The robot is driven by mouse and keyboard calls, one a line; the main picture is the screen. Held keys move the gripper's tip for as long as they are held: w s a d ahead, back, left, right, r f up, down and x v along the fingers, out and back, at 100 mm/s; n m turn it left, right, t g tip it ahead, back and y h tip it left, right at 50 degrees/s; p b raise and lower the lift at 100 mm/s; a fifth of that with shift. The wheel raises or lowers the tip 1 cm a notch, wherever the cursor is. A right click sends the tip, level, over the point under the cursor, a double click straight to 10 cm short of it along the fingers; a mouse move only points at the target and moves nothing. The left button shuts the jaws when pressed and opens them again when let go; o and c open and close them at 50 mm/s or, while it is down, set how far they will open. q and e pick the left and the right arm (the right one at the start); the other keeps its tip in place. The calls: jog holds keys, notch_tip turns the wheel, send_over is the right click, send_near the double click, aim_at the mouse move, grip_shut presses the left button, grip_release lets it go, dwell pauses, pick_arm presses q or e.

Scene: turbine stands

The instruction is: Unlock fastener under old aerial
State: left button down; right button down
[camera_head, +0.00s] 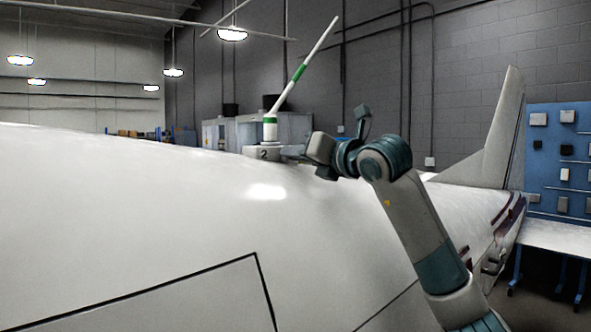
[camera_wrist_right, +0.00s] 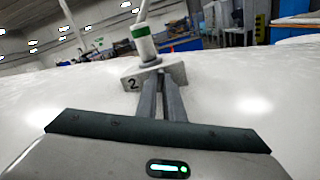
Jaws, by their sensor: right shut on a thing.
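The old aerial (camera_head: 299,73) is a tilted white rod with green bands on a round white and green foot. In the right wrist view the aerial's foot (camera_wrist_right: 144,46) and the base (camera_wrist_right: 131,84) are straight ahead. My right gripper (camera_head: 299,152) reaches the base's right side. In the wrist view its fingers (camera_wrist_right: 161,78) are close together, with tips at the base, shut on the fastener there. The fingers hide most of the fastener. My left gripper is not in view.
The curved white fuselage (camera_head: 130,220) fills the foreground, with a tail fin (camera_head: 497,130) at the right. A blue tool board (camera_head: 560,150) and a workbench (camera_head: 560,236) stand at the far right. The air above and left of the aerial is clear.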

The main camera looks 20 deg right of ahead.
jog(key=n+b, duration=0.2)
jog(key=n, duration=0.1)
jog(key=shift+f, duration=0.2)
jog(key=shift+r+n+b, duration=0.1)
jog(key=shift+n+b, duration=0.6)
jog(key=shift+n, duration=0.2)
jog(key=c, duration=2.2)
grip_release()
jog(key=shift+o, duration=0.2)
jog(key=shift+r, duration=0.1)
jog(key=shift+s, duration=0.15)
